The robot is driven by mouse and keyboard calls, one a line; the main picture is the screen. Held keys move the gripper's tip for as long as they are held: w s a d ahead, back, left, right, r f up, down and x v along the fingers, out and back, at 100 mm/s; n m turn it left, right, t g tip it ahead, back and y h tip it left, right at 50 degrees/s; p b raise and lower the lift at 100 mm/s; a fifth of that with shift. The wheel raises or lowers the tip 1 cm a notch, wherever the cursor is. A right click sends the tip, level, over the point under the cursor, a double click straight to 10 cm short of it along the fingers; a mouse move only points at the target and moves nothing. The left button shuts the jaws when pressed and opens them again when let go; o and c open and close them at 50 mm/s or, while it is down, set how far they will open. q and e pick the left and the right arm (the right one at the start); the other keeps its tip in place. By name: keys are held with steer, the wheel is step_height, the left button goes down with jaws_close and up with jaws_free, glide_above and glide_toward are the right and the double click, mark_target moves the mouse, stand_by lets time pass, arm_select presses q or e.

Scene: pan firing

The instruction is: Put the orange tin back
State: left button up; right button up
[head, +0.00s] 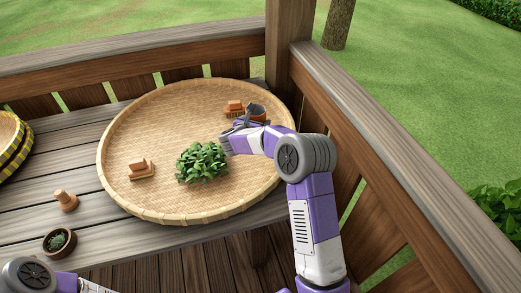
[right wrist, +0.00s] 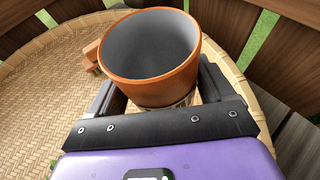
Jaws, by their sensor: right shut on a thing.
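The orange tin (head: 257,113) is at the far right of the large round woven tray (head: 150,118), inside its rim. In the right wrist view the tin (right wrist: 145,82) is open at the top, grey inside and looks empty. My right gripper (head: 245,121) is shut on it, with one dark finger on each side. I cannot tell whether the tin's base touches the tray. Of my left arm only part shows at the bottom left; its gripper is out of view.
Green leaves (head: 202,160) lie mid-tray. One wooden brush-like block (head: 141,169) lies at the left, another (head: 234,106) close beside the tin. A wooden knob (head: 65,200) and a small bowl of greens (head: 59,242) stand on the bench. Railings edge the bench behind and right.

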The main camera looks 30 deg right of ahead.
steer(key=shift+w+d+f+g, duration=0.15)
steer(key=shift+w+d+f, duration=0.05)
steer(key=shift+d, duration=0.35)
steer(key=shift+w+d+f+g, duration=0.15)
steer(key=shift+d+f, duration=0.05)
steer(key=shift+d, duration=0.3)
steer(key=shift+m, duration=0.3)
step_height(320, 180, down, 10)
steer(key=b, duration=0.3)
steer(key=shift+d+r, duration=0.1)
steer(key=shift+r, duration=0.1)
steer(key=shift+b, duration=0.3)
steer(key=o, duration=1)
